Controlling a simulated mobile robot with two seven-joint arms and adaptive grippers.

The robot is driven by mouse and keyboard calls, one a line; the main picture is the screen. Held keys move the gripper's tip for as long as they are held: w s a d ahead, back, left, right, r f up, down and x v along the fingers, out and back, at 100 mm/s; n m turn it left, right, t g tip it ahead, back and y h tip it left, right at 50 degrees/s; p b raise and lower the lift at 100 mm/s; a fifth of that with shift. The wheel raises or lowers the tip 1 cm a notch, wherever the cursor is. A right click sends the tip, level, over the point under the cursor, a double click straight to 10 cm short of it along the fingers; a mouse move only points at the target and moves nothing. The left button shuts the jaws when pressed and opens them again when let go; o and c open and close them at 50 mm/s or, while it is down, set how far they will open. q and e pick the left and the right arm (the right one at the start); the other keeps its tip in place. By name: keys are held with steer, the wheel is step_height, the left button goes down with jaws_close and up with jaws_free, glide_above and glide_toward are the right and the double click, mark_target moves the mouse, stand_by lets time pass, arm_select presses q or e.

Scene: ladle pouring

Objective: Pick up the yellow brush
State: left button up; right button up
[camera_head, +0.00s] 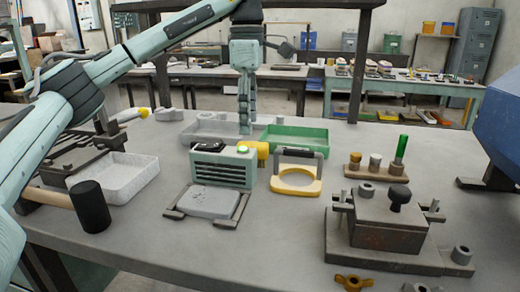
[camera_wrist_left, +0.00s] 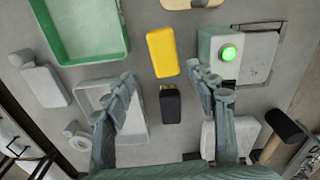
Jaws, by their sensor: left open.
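The yellow brush (camera_head: 262,150) lies on the table behind the box with the green button, which partly hides it in the head view. In the left wrist view its yellow part (camera_wrist_left: 161,52) and a dark end (camera_wrist_left: 170,106) show in line. My left gripper (camera_head: 245,131) points down over the table, near the brush. In the left wrist view my left gripper (camera_wrist_left: 163,75) is open and empty, with one finger to each side of the brush. Whether its fingertips are at the brush's height is hard to tell. My right gripper is not in view.
The grey box with a green button (camera_head: 222,167) stands just in front of the brush. A green tray (camera_head: 312,131) and a grey tray (camera_head: 205,119) lie behind it. A yellow-based handled frame (camera_head: 299,187) is to the right. A mallet (camera_head: 91,206) lies at left.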

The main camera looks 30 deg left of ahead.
mark_target(252, 144)
arm_select(q)
steer(key=f, duration=0.3)
steer(key=d+f+b, duration=0.1)
steer(key=f, duration=0.1)
steer(key=shift+s+f, duration=0.3)
steer(key=shift+f, duration=0.55)
steer(key=c, duration=1.3)
step_height(252, 144, up, 5)
steer(key=shift+w+r+p, duration=0.1)
steer(key=shift+p, duration=0.4)
step_height(252, 144, up, 4)
steer(key=shift+p, duration=0.65)
steer(key=shift+r, duration=0.4)
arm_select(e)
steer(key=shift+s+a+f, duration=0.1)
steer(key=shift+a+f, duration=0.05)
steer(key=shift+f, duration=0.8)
